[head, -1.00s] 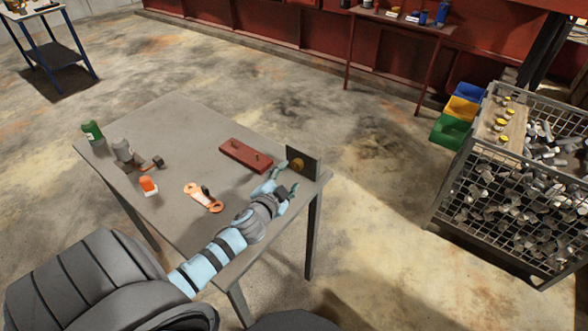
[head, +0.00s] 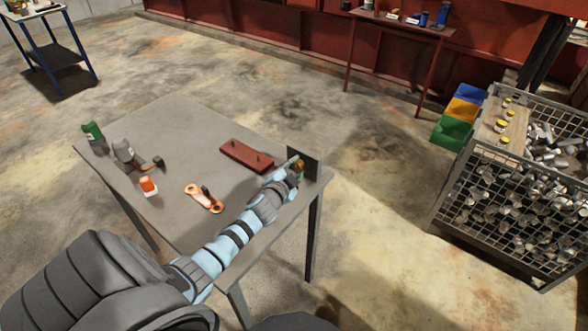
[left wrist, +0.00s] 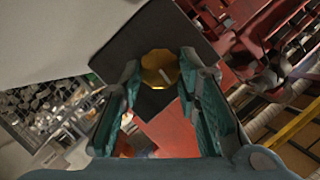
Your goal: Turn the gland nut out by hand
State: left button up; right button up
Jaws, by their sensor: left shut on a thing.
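The brass gland nut (head: 299,166) sits on the face of a dark upright plate (head: 311,165) at the table's right corner. In the left wrist view the nut (left wrist: 160,69) shows as a faceted gold disc against the dark plate (left wrist: 150,33). My left gripper (head: 295,169) is at the plate, its fingers on either side of the nut and shut on it. The fingers (left wrist: 160,76) flank the nut in the left wrist view. The gripper partly hides the nut in the head view. My right gripper is not in view.
On the grey table (head: 190,125) are a red block with pegs (head: 247,156), a copper-coloured wrench-like part (head: 204,199), an orange-and-white item (head: 148,186), a green bottle (head: 92,132) and a grey container (head: 123,151). A wire cage of metal parts (head: 500,200) stands to the right, apart.

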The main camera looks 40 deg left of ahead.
pick_arm(q)
jog(key=shift+s+r+n+p, duration=0.1)
jog(key=shift+r+n+p, duration=0.2)
jog(key=shift+p, duration=0.35)
jog(key=shift+h+p, duration=0.3)
jog(key=shift+p, duration=0.05)
jog(key=shift+f, duration=0.3)
jog(key=o, duration=1.2)
jog(key=shift+c, duration=0.2)
jog(key=v, duration=1.2)
jog(key=shift+r, duration=0.2)
jog(key=shift+a, duration=0.15)
